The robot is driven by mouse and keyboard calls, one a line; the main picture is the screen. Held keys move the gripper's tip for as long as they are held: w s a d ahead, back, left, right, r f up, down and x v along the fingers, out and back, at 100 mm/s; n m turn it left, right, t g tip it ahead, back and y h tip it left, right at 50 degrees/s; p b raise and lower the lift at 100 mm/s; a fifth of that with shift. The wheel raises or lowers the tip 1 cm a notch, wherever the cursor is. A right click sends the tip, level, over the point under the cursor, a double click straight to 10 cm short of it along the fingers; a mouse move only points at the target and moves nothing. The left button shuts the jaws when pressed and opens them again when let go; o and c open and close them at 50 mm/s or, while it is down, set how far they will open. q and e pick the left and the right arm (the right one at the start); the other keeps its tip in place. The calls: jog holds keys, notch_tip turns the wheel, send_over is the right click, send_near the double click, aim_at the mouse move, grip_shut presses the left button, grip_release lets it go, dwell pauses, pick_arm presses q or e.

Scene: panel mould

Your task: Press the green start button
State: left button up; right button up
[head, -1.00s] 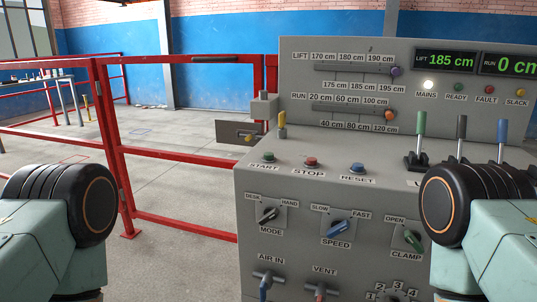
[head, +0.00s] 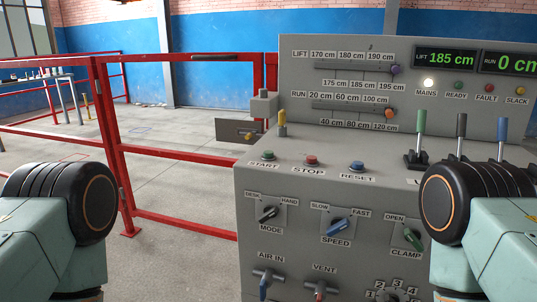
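The green start button (head: 268,155) sits on the desk's sloped top, at its left end, above the label START. Nothing covers or touches it. The red stop button (head: 312,160) and the blue reset button (head: 357,166) stand to its right. Parts of both my arms show at the lower left and lower right edges, well apart from the start button. Neither gripper is in the picture.
The grey control desk (head: 258,222) carries knobs, valves and several levers. A yellow-topped lever (head: 282,122) stands just behind the start button. A red railing (head: 180,155) runs along the left. The MAINS lamp (head: 428,83) glows white.

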pick_arm(q)
jog(key=shift+c, duration=0.4)
grip_shut()
dwell(0.4)
dwell(1.1)
